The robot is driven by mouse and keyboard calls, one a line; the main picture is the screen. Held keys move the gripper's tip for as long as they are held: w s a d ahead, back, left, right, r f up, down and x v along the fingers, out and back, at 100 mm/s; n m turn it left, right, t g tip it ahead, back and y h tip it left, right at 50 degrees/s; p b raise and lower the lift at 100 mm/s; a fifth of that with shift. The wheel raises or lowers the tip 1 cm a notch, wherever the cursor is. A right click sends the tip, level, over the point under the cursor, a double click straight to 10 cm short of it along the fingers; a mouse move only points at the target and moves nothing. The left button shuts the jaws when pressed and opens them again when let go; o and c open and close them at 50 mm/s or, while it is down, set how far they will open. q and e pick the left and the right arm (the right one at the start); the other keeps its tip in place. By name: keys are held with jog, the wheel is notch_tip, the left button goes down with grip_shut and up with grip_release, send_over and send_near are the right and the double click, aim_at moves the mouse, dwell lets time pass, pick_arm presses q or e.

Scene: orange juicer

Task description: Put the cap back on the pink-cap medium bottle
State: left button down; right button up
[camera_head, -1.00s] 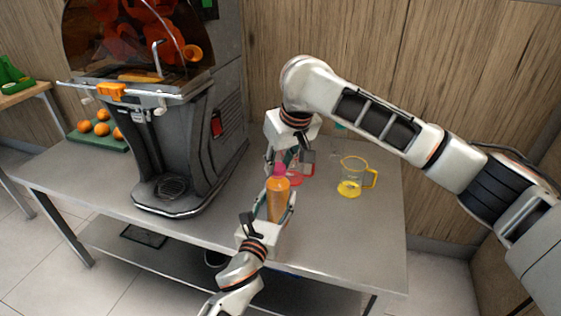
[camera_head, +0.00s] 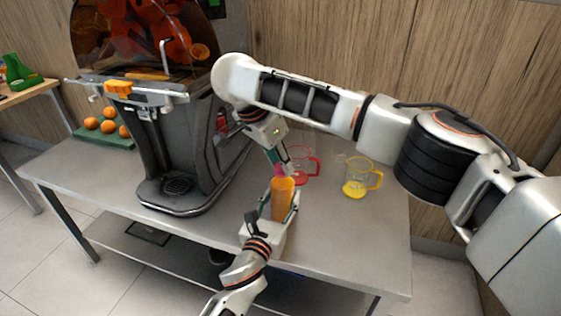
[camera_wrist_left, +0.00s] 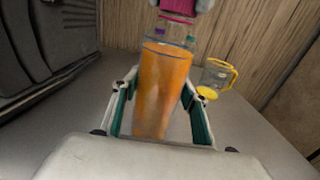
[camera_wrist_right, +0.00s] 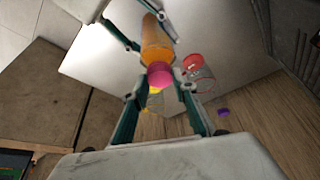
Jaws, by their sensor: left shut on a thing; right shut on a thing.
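The medium bottle (camera_head: 281,199) is full of orange juice and stands upright in my left gripper (camera_head: 280,214), shut around its body. In the left wrist view its clear top (camera_wrist_left: 172,37) shows above the juice. The pink cap (camera_wrist_right: 160,74) is between the fingers of my right gripper (camera_wrist_right: 158,84), which is shut on it. In the left wrist view the cap (camera_wrist_left: 178,7) is above the bottle's top. I cannot tell whether cap and bottle touch. In the head view the right gripper (camera_head: 281,165) hides much of the cap.
A large juicer (camera_head: 185,140) stands to the left on the metal table (camera_head: 345,235). A red-handled mug (camera_head: 308,160) is close behind the bottle, and a yellow mug (camera_head: 358,180) is to the right. A small purple object (camera_wrist_right: 223,112) shows in the right wrist view. The table's front right is clear.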

jog(key=o, duration=0.7)
jog(key=shift+c, duration=0.2)
jog(key=shift+r, duration=2.25)
jog(key=o, duration=0.6)
jog(key=shift+c, duration=0.2)
